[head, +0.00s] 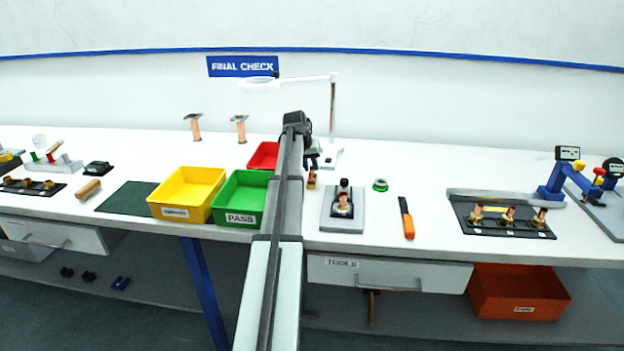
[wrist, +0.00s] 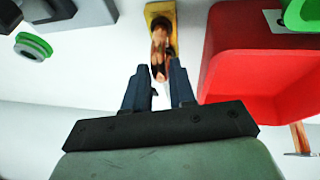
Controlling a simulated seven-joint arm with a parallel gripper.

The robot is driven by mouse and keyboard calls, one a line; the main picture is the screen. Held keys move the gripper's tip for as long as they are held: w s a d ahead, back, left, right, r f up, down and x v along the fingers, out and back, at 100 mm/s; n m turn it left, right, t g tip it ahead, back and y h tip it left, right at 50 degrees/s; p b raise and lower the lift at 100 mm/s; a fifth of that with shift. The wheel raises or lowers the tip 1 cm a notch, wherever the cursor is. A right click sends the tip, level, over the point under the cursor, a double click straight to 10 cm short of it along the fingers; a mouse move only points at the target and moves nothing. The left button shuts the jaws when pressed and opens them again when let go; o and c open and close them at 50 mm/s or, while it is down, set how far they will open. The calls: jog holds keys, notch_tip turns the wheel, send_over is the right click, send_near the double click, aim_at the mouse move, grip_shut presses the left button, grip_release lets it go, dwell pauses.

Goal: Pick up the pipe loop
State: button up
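A small copper piece, which looks like the pipe loop (wrist: 160,48), stands on a yellow block (wrist: 160,12) in the wrist view. In the head view the copper piece (head: 312,172) shows just right of my forearm, below my gripper (head: 313,158). In the wrist view my gripper (wrist: 159,72) is open, its two dark blue fingers apart with nothing clearly held. The near end of the copper piece appears between the fingertips; I cannot tell whether it touches them. Its loop shape is not clear from this angle.
A red bin (wrist: 255,60) is close to the right of the fingers in the wrist view. A green bin (head: 240,200) and a yellow bin (head: 187,192) stand left of my arm. A grey fixture (head: 330,222) and a green ring (head: 380,185) lie to the right.

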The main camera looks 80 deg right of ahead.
grip_shut()
dwell(1.0)
